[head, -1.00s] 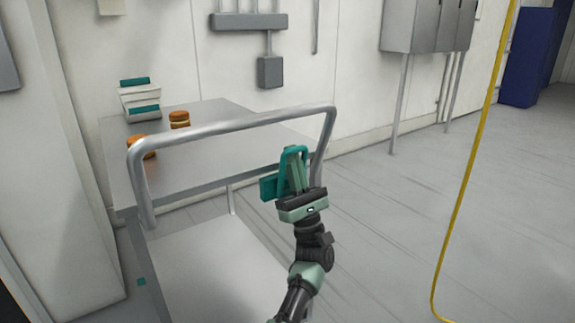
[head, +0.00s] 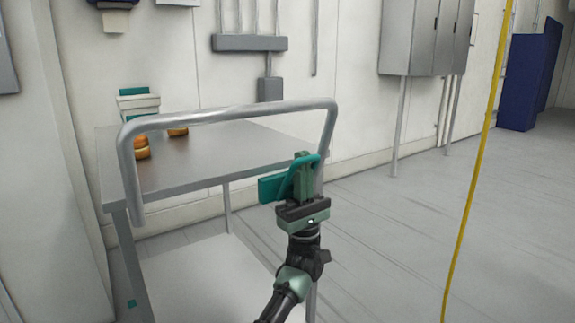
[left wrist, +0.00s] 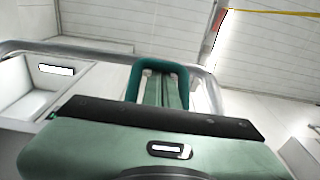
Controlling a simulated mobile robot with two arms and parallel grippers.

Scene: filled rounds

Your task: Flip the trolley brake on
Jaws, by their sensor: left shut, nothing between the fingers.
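The trolley (head: 225,155) is a grey metal cart with a raised tubular handle (head: 230,112). A teal brake plate (head: 272,190) sits by the right end of the handle, with a teal loop-shaped lever (head: 314,164) beside it. My left gripper (head: 303,158) is shut and empty, its green fingers at the loop. In the left wrist view the teal loop (left wrist: 158,66) frames the shut fingers (left wrist: 162,92); whether they touch it I cannot tell. The fingers hide part of the lever in the head view. My right gripper is not in view.
Burgers (head: 141,148) and a white container with teal trim (head: 138,103) stand on the trolley's top at the back left. A yellow hose (head: 470,190) hangs at the right. Grey cabinets (head: 425,40) are on the wall. The floor right of the trolley is clear.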

